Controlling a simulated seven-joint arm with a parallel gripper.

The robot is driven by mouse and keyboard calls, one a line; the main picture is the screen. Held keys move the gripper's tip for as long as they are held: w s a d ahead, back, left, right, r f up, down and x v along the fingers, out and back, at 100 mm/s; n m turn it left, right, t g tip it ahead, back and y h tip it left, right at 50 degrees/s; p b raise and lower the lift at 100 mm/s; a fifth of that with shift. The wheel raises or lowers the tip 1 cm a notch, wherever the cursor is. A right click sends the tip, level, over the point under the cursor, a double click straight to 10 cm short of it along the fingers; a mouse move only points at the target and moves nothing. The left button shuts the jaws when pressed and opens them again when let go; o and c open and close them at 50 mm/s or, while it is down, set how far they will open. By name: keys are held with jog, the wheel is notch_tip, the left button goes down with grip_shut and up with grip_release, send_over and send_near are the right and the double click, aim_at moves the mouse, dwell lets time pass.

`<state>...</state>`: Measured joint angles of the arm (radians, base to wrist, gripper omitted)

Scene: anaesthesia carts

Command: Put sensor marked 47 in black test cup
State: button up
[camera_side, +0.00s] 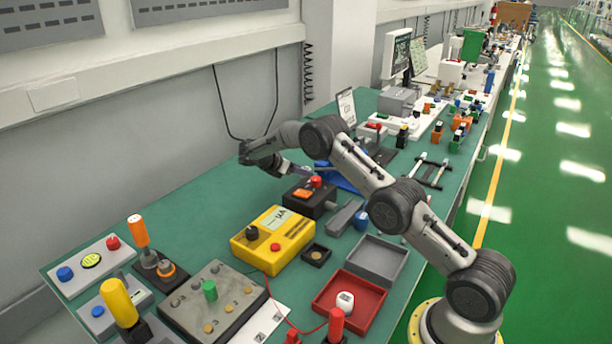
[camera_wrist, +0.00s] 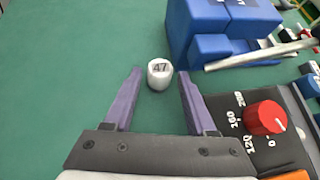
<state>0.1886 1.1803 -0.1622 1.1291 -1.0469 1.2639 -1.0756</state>
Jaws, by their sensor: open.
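The white cylindrical sensor marked 47 (camera_wrist: 159,74) stands upright on the green bench top in the wrist view. My gripper (camera_wrist: 160,84) is open, with its purple fingertips to the left and right of the sensor and a gap on each side. In the side view, my gripper (camera_side: 303,170) is low over the bench behind the black box with a red knob. I cannot make out the sensor 47 there. A small black square cup with a round inside (camera_side: 316,255), likely the black test cup, sits right of the yellow meter.
Blue blocks (camera_wrist: 208,50) stand close to the right of the sensor. The black box's red knob (camera_wrist: 265,118) is near my right finger. A yellow meter (camera_side: 273,238), grey tray (camera_side: 404,262) and red tray (camera_side: 372,318) holding another white cylinder (camera_side: 344,303) lie nearer.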

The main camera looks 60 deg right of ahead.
jog(key=shift+x, duration=0.9)
grip_shut()
